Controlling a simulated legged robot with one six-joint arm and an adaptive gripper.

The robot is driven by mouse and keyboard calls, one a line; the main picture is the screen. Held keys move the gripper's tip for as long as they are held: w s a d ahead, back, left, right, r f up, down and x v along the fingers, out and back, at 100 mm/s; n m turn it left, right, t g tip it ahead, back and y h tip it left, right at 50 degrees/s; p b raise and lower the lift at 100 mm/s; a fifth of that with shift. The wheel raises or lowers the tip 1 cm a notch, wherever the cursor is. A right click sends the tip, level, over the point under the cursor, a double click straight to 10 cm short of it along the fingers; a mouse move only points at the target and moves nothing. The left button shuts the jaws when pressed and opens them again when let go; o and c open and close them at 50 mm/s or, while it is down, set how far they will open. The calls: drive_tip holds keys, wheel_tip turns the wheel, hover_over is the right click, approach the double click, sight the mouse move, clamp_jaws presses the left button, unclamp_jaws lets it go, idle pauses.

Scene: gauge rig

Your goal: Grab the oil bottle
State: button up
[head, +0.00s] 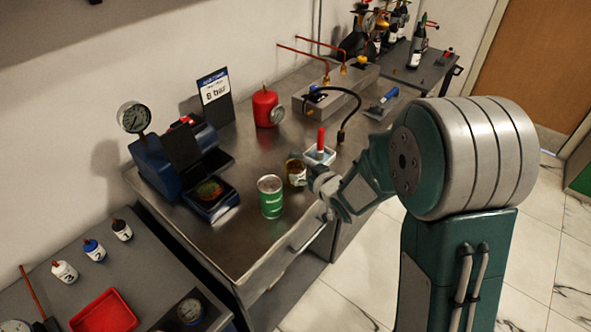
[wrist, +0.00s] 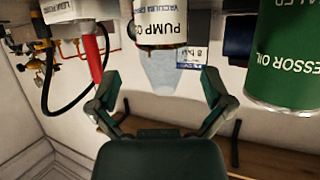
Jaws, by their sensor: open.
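The oil bottle, a small amber bottle with a pale label (head: 296,173), stands on the metal bench. My gripper (head: 316,182) is just right of the bottle in the head view. In the wrist view my gripper (wrist: 160,80) is open and empty, its fingers spread to either side below the bottle. I cannot tell the exact gap to the bottle.
A green compressor oil can (head: 271,198) stands close beside the bottle; it fills the right of the wrist view (wrist: 283,50). A blue gauge device (head: 180,160) and red canister (head: 266,108) stand farther off.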

sight(300, 169)
drive_tip(key=x, duration=0.6)
drive_tip(key=shift+s+a, duration=0.15)
drive_tip(key=shift+a, duration=0.05)
drive_tip(key=shift+r, duration=0.1)
drive_tip(key=shift+c, duration=0.3)
drive_tip(key=c, duration=1.1)
